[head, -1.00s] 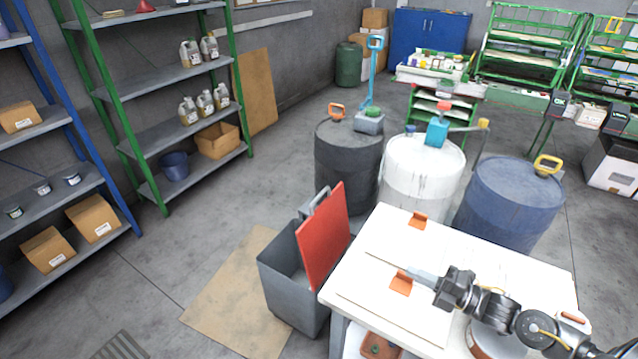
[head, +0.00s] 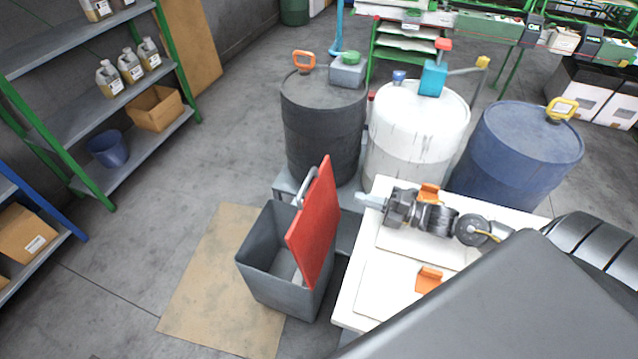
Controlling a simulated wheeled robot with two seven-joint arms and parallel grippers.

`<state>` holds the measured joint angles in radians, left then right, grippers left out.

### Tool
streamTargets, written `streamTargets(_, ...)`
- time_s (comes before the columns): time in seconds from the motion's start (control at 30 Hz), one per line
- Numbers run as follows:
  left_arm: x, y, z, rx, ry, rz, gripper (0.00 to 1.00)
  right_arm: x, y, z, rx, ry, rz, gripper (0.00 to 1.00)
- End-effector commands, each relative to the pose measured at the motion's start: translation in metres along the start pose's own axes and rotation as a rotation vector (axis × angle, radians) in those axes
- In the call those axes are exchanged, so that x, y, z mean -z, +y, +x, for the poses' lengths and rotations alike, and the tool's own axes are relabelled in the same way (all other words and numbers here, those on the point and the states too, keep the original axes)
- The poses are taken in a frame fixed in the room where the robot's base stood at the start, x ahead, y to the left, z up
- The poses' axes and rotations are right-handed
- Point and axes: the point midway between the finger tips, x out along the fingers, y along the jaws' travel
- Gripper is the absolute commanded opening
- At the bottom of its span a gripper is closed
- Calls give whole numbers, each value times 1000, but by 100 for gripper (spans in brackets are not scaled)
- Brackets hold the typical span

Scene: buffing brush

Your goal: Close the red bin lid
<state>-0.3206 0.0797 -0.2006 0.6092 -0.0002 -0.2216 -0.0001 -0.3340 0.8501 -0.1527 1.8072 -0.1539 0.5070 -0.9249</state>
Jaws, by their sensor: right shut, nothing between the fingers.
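The grey bin (head: 267,284) stands on the floor left of the white table. Its red lid (head: 316,226) is up, standing steeply along the bin's right side, so the bin is open at the top. A grey handle (head: 305,187) shows by the lid's upper edge. My left gripper is not in view.
The white table (head: 362,291) carries two orange brackets (head: 429,281). Black (head: 322,130), white (head: 420,125) and blue (head: 518,155) drums stand behind. A cardboard sheet (head: 208,285) lies left of the bin, with open floor toward the shelves.

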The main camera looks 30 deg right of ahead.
Motion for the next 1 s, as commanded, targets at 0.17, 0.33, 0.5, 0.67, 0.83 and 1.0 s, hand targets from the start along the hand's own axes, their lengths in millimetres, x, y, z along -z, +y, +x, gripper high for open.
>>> streamTargets(0.17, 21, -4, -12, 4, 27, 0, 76, 0, 5, 37, -5, 0, 0, 0)
streamTargets(0.33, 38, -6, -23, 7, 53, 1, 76, 0, 5, 72, -4, -1, 1, 0)
streamTargets(0.5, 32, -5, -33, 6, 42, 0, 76, 0, 4, 100, -2, 0, 1, 0)
streamTargets(0.67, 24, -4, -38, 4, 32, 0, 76, 0, 2, 115, 0, -1, 1, 0)
streamTargets(0.83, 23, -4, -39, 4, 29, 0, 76, 0, 1, 121, 0, 0, 1, 0)
streamTargets(1.0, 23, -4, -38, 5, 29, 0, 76, 0, 0, 121, 1, 0, 1, 0)
